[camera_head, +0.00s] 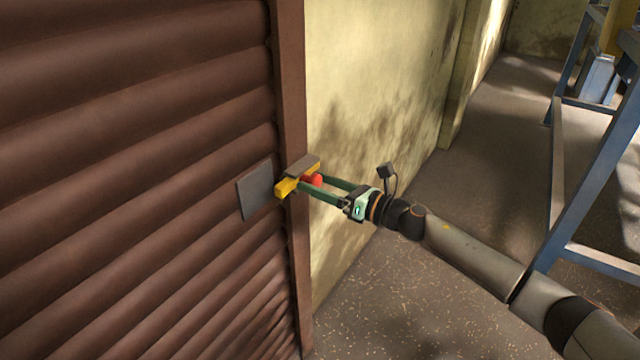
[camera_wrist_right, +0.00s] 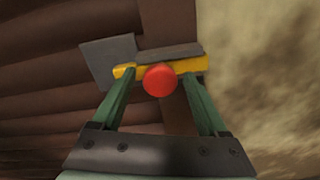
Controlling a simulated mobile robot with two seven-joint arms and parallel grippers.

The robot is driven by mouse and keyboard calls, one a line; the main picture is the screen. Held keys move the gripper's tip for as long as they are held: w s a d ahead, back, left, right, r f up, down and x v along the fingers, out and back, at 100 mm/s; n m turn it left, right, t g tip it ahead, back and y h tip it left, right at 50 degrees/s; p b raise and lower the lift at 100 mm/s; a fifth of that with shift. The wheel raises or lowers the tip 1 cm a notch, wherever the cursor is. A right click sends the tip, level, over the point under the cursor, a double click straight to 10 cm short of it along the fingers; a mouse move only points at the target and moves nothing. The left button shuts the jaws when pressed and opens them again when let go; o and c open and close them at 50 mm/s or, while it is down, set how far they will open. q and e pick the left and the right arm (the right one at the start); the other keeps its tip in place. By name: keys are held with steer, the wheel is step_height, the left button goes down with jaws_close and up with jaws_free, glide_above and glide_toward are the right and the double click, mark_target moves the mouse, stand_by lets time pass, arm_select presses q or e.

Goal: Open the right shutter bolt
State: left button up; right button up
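The yellow bolt (camera_head: 287,187) with a red knob (camera_head: 314,180) sits on the edge of the brown roller shutter (camera_head: 130,190), beside a grey plate (camera_head: 256,190). A grey-brown bracket (camera_head: 302,165) covers part of the bolt. My right gripper (camera_head: 311,183) is open, with its green fingers reaching to the bolt. In the right wrist view, the red knob (camera_wrist_right: 160,80) lies between the fingers with a gap on each side, and the yellow bar (camera_wrist_right: 190,65) runs across behind it. Whether the fingertips touch the bar cannot be told. My left gripper is not in view.
A brown upright post (camera_head: 290,80) edges the shutter. A stained pale wall (camera_head: 375,80) stands right of it. A blue metal frame (camera_head: 570,200) stands at the right, close to my right arm. The speckled floor between is clear.

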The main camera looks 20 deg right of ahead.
jaws_close()
stand_by(0.4)
stand_by(0.4)
